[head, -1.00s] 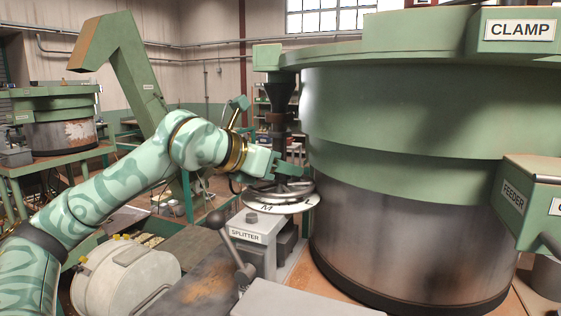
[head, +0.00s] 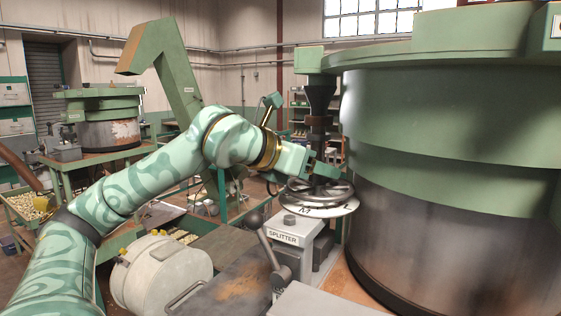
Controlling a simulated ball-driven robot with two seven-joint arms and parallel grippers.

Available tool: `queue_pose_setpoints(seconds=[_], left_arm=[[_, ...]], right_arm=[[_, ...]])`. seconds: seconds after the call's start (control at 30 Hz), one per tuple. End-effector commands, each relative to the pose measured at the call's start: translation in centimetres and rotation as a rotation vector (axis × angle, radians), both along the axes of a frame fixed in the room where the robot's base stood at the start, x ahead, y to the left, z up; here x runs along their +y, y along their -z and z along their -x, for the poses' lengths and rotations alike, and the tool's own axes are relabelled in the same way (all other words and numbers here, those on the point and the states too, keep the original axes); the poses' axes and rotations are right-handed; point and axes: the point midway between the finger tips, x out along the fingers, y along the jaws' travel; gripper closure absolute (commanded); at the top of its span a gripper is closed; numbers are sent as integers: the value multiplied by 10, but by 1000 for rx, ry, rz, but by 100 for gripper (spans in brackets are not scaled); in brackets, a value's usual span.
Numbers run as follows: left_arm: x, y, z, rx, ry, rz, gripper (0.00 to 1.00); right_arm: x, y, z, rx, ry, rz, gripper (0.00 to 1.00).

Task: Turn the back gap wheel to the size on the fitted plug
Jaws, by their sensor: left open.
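A grey handwheel (head: 338,190) lies flat over a pale dial disc (head: 342,209) with a letter M on its front edge. It stands behind the SPLITTER box, beside the big green and steel drum. I take it for the back gap wheel. My left gripper (head: 318,174) is open at the wheel's back left rim, with its jaws close above it. I cannot tell whether they touch it. The gripper and a dark post (head: 319,120) hide part of the wheel. I cannot make out a fitted plug or its size. My right gripper is not in view.
The SPLITTER box (head: 286,238) with its ball-ended lever (head: 273,260) stands in front of the wheel. The big drum (head: 440,150) closes off the right side. A pale round canister (head: 165,275) sits at the lower left. A bin of nuts (head: 27,207) is at the far left.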

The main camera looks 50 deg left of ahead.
Motion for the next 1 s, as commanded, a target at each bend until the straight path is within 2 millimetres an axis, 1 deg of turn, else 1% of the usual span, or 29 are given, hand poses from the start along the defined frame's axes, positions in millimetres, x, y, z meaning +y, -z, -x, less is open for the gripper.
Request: queue_pose_setpoints(seconds=[0.03, 0.07, 0.17, 0.2, 0.27, 0.3, 0.37, 0.4, 0.5, 0.63, 0.8, 1.0], left_arm=[[1, 4, 8, 1, -3, -8, 40], [3, 3, 13, 0, -5, -7, 40], [5, -2, 33, 1, -4, -8, 40], [6, -7, 43, -4, -5, -6, 40], [8, -13, 58, -3, -4, -5, 40], [9, -20, 68, -4, -4, -3, 40], [11, -27, 83, -4, -3, -3, 40], [12, -33, 92, -3, -4, -3, 40], [14, -42, 111, -3, -1, -2, 40], [16, -51, 126, 0, -1, 0, 40], [16, -54, 133, 0, 1, -2, 40], [16, -54, 132, 1, 1, -2, 40]], right_arm=[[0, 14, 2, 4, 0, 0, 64], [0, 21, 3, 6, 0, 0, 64], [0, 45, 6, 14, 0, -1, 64], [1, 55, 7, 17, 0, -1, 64], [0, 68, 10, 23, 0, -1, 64], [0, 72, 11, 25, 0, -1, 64], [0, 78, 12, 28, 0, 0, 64], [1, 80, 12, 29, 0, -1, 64], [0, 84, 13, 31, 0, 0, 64], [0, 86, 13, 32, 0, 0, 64], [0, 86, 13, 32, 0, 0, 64], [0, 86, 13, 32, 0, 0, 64]])
